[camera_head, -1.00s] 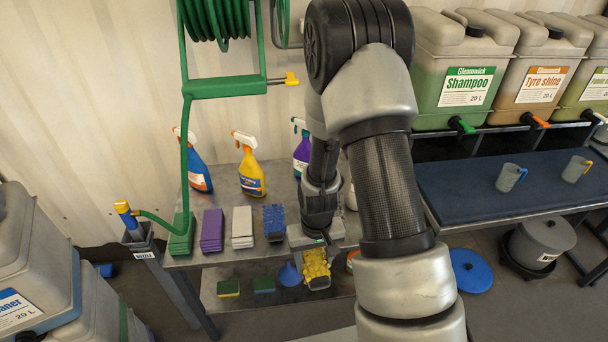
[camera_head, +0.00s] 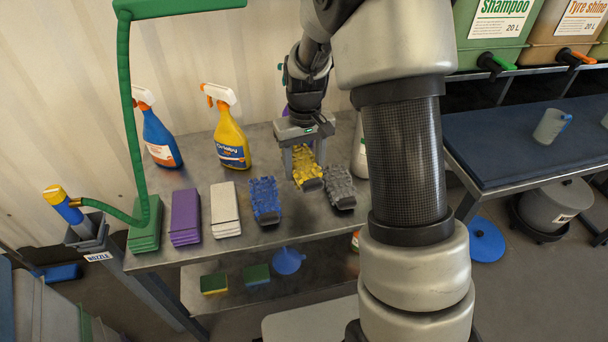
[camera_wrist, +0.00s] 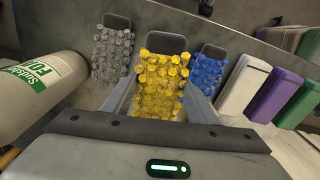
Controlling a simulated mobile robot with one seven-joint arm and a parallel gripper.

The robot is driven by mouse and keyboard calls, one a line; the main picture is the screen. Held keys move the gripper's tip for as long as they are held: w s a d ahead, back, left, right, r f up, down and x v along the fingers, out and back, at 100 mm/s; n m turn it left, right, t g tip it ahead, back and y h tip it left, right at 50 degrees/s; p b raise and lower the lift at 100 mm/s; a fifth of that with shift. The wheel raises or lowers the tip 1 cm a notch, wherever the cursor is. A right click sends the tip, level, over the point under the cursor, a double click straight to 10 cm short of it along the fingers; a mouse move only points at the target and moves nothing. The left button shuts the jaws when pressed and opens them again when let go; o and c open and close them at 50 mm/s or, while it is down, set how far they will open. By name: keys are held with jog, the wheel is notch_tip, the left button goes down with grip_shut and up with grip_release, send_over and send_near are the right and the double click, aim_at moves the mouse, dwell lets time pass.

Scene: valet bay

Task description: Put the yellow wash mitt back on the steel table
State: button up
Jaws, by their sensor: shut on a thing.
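The yellow wash mitt (camera_head: 306,170) is between the fingers of my gripper (camera_head: 304,160), which is shut on it. It is at the steel table top (camera_head: 205,265), between the blue mitt (camera_head: 265,200) and the grey mitt (camera_head: 339,187). I cannot tell whether it touches the table. In the wrist view the yellow mitt (camera_wrist: 161,88) fills the space between the fingers, with the grey mitt (camera_wrist: 112,52) to its left and the blue mitt (camera_wrist: 208,72) to its right.
White (camera_head: 225,210), purple (camera_head: 186,217) and green (camera_head: 145,228) stacks of cloths or pads line the table's left side. Blue (camera_head: 160,138) and yellow (camera_head: 231,140) spray bottles stand behind. A white bottle (camera_wrist: 40,92) stands close by. The lower shelf holds sponges (camera_head: 214,283) and a blue funnel (camera_head: 288,261).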

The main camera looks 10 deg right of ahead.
jog(key=shift+f+b, duration=3.15)
jog(key=shift+f, duration=1.15)
jog(key=shift+f+b, duration=0.3)
jog(key=shift+f, duration=0.3)
jog(key=o, duration=1.3)
jog(key=shift+c, duration=0.2)
